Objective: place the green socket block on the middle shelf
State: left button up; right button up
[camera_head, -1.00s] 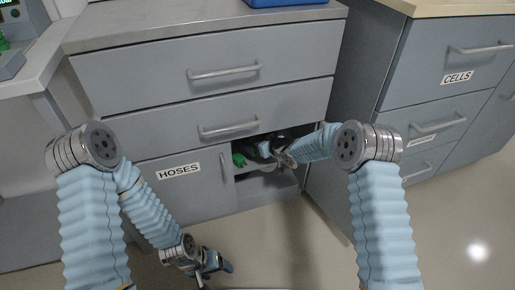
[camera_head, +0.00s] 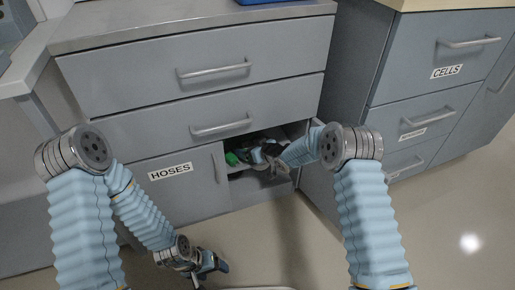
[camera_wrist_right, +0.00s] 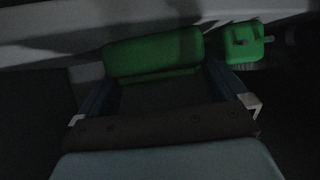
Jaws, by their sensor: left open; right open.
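In the wrist view a green rounded block (camera_wrist_right: 155,55) lies between and just beyond the fingertips of my right gripper (camera_wrist_right: 155,76). A second green piece (camera_wrist_right: 245,42), boxy with a small knob, sits to its right, outside the fingers. I cannot tell for certain which is the socket block. In the head view one green thing (camera_head: 232,159) shows at the left of the open compartment. My right gripper (camera_head: 264,154) reaches into that compartment, open, right of the green. My left gripper (camera_head: 214,264) is open and empty, low in front of the cabinet.
The grey cabinet's open compartment has a shelf board (camera_head: 262,172) and lies right of the HOSES door (camera_head: 172,190), below two closed drawers (camera_head: 210,122). Another drawer cabinet (camera_head: 425,90) stands at right. The floor in front (camera_head: 440,240) is clear.

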jog(key=v, duration=1.2)
jog(key=s+d+f+m+g+h, duration=0.3)
jog(key=s+d+f+m, duration=0.15)
jog(key=s+f, duration=0.65)
jog(key=s+f+m+g, duration=0.2)
jog(key=s+f+g, duration=0.1)
jog(key=s, duration=0.7)
jog(key=s+d+f+m+g+h, duration=0.1)
jog(key=s+f+m+g, duration=0.2)
jog(key=s, duration=0.8)
jog(key=shift+s+d+p, duration=0.15)
jog(key=shift+p, duration=0.3)
jog(key=shift+r, duration=0.1)
